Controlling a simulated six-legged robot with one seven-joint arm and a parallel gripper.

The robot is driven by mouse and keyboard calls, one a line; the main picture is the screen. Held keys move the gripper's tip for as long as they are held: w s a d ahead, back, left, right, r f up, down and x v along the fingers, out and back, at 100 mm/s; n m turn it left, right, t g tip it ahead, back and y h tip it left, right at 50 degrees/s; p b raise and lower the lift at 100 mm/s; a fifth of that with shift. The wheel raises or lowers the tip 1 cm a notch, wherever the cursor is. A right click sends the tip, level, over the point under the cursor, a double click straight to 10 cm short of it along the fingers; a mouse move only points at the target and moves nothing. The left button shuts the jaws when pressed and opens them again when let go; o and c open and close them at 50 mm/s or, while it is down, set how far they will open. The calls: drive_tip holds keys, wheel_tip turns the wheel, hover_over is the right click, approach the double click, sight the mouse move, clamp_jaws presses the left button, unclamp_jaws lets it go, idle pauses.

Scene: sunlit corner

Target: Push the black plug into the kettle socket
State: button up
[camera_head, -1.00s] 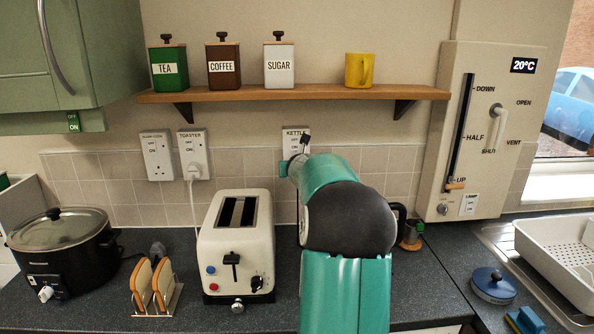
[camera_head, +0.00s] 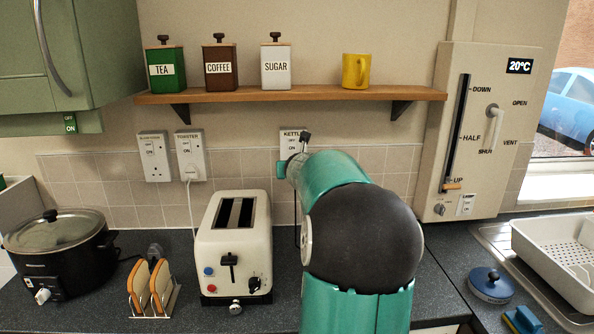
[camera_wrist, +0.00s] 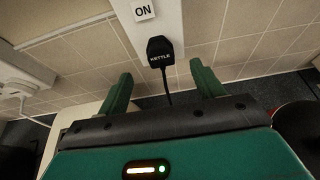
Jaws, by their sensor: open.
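The black plug (camera_wrist: 160,52), marked KETTLE, is at the white kettle socket panel (camera_wrist: 152,18) in the wrist view, just below the ON label. Its cord hangs down from it. I cannot tell whether it sits flush. My gripper (camera_wrist: 160,70) is open, with its two green fingers apart, one to each side below the plug, and nothing between them but the cord. In the head view, the kettle socket panel (camera_head: 291,136) shows on the tiled wall behind my arm. The plug is not clearly visible there.
A cream toaster (camera_head: 234,245) stands left of my arm, with a toast rack (camera_head: 154,288) and slow cooker (camera_head: 60,255) further left. The wooden shelf (camera_head: 300,94) with canisters and a yellow mug (camera_head: 356,71) runs above. The toaster socket (camera_head: 190,150) is left.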

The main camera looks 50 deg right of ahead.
drive_tip(key=v, duration=0.6)
drive_tip(key=shift+s+a, duration=0.25)
drive_tip(key=shift+a, duration=0.05)
drive_tip(key=shift+r, duration=0.15)
idle(0.4)
